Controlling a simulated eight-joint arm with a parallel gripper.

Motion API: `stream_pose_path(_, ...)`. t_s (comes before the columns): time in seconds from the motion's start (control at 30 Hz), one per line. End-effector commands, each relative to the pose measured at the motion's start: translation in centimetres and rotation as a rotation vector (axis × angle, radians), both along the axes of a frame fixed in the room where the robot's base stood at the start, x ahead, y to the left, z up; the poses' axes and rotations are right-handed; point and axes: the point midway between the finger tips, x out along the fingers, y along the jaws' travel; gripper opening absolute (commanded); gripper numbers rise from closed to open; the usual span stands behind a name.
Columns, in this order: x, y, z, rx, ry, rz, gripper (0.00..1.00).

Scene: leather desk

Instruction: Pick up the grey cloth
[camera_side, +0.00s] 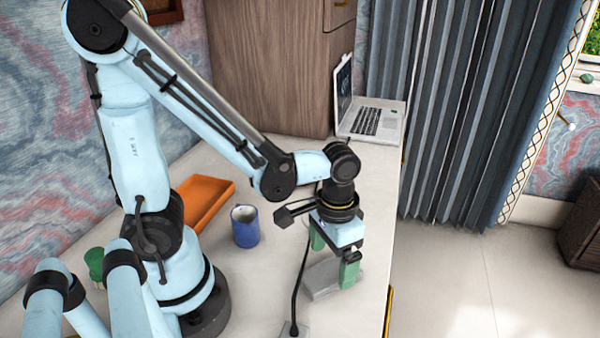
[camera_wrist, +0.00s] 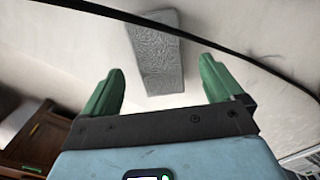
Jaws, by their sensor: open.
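The grey cloth (camera_side: 321,282) lies flat on the white desk, below my gripper (camera_side: 333,262) in the side view. In the wrist view the cloth (camera_wrist: 157,52) is a textured grey strip, ahead of and between the green fingertips of my gripper (camera_wrist: 160,85). My gripper points down and is open, with nothing between its fingers. A finger hides part of the cloth in the side view.
A blue mug (camera_side: 245,230) stands left of the gripper, with an orange tray (camera_side: 206,200) behind it. A laptop (camera_side: 372,118) and a wooden cabinet (camera_side: 270,70) are at the back. A black cable (camera_wrist: 200,42) crosses the wrist view. The desk's right edge is close to the gripper.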

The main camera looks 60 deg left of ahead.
Motion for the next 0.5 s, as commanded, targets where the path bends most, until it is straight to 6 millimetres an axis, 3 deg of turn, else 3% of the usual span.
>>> stream_pose_path(0.2,0.1,-0.1,-2.1,0.0,0.0,0.0,0.94)
stream_pose_path(0.5,0.0,-0.1,-3.1,0.0,0.0,0.0,0.94)
